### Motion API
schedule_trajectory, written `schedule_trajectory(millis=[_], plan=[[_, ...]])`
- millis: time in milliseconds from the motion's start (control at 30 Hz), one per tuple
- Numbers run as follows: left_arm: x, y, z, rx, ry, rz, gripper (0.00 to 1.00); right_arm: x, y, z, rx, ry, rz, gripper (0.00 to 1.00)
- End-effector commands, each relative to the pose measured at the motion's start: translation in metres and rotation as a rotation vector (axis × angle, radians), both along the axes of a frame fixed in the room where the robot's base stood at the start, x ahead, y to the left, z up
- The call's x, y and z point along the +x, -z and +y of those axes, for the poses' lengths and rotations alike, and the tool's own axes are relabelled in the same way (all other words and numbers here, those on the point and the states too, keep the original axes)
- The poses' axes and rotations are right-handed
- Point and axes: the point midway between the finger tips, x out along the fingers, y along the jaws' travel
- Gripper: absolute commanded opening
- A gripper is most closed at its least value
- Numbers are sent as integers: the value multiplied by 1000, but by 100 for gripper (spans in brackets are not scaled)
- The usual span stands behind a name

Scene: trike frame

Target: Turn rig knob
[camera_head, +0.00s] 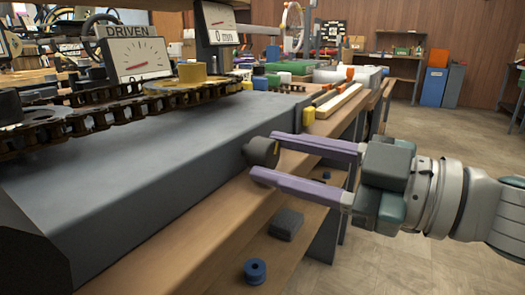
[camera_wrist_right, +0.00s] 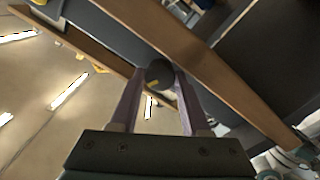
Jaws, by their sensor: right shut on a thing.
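The rig knob (camera_head: 261,151) is a dark round knob on the front side of the grey rig (camera_head: 185,140). My right gripper (camera_head: 266,157) comes in from the right, with one purple finger on each side of the knob, shut on it. In the right wrist view the knob (camera_wrist_right: 159,73) sits between the two fingertips (camera_wrist_right: 158,78), with a small yellow mark near its lower edge. My left gripper is not in view.
A chain runs over sprockets (camera_head: 200,85) on the rig's top, below a "DRIVEN" dial (camera_head: 138,60) and a "0 mm/s" gauge (camera_head: 218,22). A wooden bench edge (camera_head: 215,215) runs in front. A blue spool (camera_head: 255,271) and dark block (camera_head: 286,224) lie on the lower shelf.

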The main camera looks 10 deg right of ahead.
Motion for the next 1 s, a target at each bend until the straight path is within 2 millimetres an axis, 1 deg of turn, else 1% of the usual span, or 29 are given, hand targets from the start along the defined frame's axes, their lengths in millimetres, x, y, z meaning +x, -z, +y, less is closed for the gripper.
schedule_trajectory(millis=[200,600,633,867,900,1000], plan=[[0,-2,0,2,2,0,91,0,-1,0,-26,-1,-38,0],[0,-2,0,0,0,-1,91,0,-1,1,-28,-2,-42,0],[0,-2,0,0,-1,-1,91,0,-1,1,-28,-2,-42,49],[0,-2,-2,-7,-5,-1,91,0,0,0,-29,-1,-42,75],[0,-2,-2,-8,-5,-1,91,0,0,0,-30,-1,-41,76],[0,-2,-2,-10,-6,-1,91,0,0,0,-30,-1,-41,76]])
